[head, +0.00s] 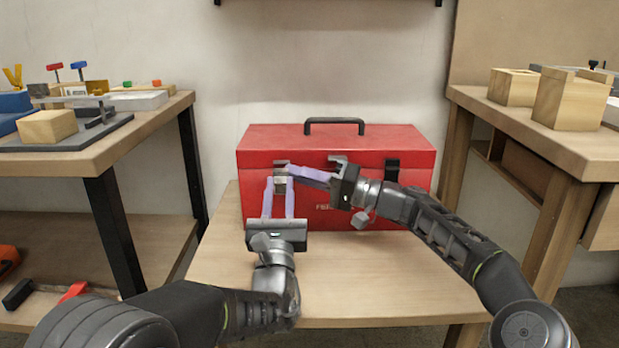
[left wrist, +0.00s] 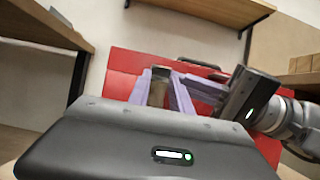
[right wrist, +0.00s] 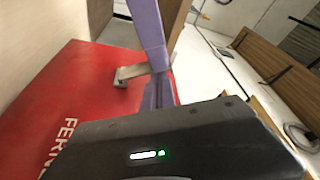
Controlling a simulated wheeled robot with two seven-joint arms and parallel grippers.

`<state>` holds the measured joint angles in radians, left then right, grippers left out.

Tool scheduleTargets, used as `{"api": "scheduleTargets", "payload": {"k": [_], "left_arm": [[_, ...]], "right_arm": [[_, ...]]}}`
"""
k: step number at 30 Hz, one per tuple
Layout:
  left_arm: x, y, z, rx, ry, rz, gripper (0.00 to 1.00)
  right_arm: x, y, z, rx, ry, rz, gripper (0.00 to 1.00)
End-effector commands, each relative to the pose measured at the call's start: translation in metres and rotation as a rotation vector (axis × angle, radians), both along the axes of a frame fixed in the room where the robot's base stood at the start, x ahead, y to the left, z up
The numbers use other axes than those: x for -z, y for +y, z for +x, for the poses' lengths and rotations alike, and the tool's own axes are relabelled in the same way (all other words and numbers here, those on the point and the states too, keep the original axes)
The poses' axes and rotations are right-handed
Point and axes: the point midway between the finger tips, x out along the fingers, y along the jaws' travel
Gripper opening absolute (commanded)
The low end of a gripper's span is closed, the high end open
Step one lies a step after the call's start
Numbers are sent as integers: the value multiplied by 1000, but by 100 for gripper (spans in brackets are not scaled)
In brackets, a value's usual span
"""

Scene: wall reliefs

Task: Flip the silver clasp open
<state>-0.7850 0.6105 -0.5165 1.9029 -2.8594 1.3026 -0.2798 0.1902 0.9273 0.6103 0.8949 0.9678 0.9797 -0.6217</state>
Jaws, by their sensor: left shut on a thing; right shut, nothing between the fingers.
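A red toolbox (head: 330,205) stands on the low wooden table, lid down, with a black top handle (head: 334,121). The silver clasp (head: 281,168) is at its front left; it also shows in the right wrist view (right wrist: 132,74). My left gripper (head: 280,183) points at the box front, its purple fingers on either side of the clasp and shut on it. My right gripper (head: 291,171) reaches in from the right across the box front, fingers shut and empty, tips beside the clasp. Fingers partly hide the clasp, so its exact angle is unclear.
A dark clasp (head: 392,170) is at the box's front right, beside my right arm. The low table (head: 390,290) is clear in front. A workbench (head: 150,125) with blocks and tools stands left; another (head: 560,140) with wooden boxes stands right.

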Motion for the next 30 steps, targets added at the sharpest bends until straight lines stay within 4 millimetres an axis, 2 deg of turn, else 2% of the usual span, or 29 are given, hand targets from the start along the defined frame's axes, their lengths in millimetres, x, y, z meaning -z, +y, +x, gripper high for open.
{"api": "scheduleTargets", "payload": {"k": [8, 15, 22, 23, 30], "left_arm": [[-1, 0, 0, 0, -1, -1, 0], [-1, 0, 0, 0, -1, -1, 0], [-1, 1, 1, 0, -2, -1, 0], [-1, 1, 1, 0, -2, -1, 27], [-2, 1, 0, 0, -4, -1, 47]], "right_arm": [[0, 0, 0, 0, -1, 0, 0], [7, 1, -11, -7, -56, -1, 0], [9, 4, -13, -13, -60, -5, 0], [9, 4, -13, -14, -60, -6, 0], [10, 5, -13, -15, -58, -5, 0]]}}
